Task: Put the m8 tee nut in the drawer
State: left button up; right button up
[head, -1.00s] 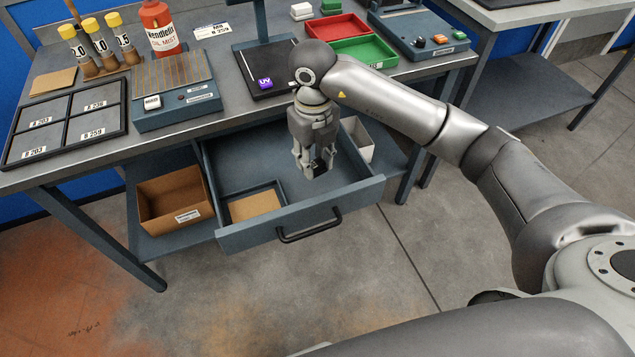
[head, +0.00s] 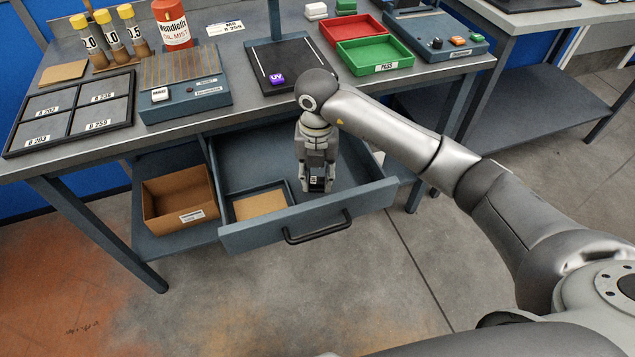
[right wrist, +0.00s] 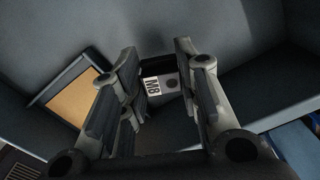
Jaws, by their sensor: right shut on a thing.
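My right gripper (head: 316,184) is inside the open drawer (head: 265,237), pointing down, to the right of the small tray in it. It is shut on the m8 tee nut (right wrist: 160,87), a dark piece with a white M8 label between the fingers in the right wrist view. The gripper mostly hides the nut (head: 317,183) in the head view. I cannot tell whether the nut touches the drawer floor. My left gripper is not in view.
A small cork-bottomed tray (head: 234,213) lies in the drawer's front left. The drawer's front wall and black handle (head: 318,230) are close to the gripper. A cardboard box (head: 180,200) stands on the shelf to the left. The bench top (head: 245,101) overhangs the drawer's back.

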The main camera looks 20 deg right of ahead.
aim_at(317, 178)
notch_tip(317, 178, down, 3)
jog(key=shift+r, duration=0.1)
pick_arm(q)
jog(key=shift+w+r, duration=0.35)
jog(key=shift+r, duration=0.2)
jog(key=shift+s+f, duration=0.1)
pick_arm(e)
jog(key=o, duration=1.1)
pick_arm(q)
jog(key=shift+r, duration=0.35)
pick_arm(e)
notch_tip(317, 178, up, 12)
jog(key=shift+r+p, duration=0.1)
jog(key=shift+p, duration=0.4)
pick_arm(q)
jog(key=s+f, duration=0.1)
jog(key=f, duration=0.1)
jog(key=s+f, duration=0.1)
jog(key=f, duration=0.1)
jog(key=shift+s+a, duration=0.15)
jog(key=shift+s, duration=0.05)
